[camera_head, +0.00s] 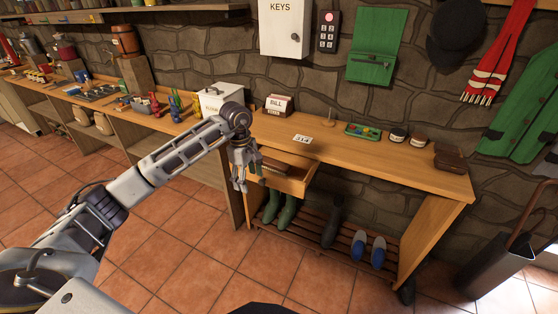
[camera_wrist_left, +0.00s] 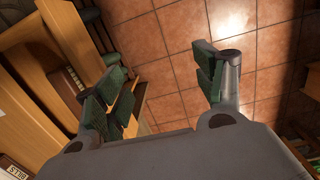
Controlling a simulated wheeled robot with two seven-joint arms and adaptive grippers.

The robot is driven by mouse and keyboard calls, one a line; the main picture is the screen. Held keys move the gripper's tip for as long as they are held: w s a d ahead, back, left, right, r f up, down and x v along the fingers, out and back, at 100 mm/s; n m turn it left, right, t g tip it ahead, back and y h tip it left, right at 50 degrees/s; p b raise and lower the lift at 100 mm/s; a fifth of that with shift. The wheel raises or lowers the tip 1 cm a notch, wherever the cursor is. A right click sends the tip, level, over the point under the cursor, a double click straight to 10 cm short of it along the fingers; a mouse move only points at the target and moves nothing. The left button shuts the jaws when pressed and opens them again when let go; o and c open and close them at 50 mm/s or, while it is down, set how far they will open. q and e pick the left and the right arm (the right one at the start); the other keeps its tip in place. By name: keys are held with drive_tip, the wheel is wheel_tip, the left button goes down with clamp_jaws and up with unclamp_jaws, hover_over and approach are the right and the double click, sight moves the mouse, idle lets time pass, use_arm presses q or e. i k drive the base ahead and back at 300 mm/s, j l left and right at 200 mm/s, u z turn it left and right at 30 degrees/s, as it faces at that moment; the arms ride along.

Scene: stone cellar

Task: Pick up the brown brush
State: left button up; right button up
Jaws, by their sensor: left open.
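A drawer (camera_head: 296,186) of the wooden bench is pulled open. A brown item (camera_head: 277,166) lies in it, partly hidden by my left gripper in the head view. It also shows in the left wrist view (camera_wrist_left: 66,86), long with a paler strip along it; it looks like the brown brush, but I cannot tell for certain. My left gripper (camera_head: 241,180) is beside the drawer's left side, pointing down. In the left wrist view the left gripper (camera_wrist_left: 155,88) has its fingers apart with only floor tiles between them. My right gripper is not in view.
The bench top (camera_head: 350,153) holds a bill holder (camera_head: 279,104), a green tray (camera_head: 363,131), round tins (camera_head: 398,135) and a brown wallet-like item (camera_head: 449,157). Green boots (camera_head: 287,211) and shoes stand on the slatted rack below. The tiled floor left of the bench is clear.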

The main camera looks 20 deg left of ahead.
sight(281, 169)
drive_tip(key=i, duration=0.9)
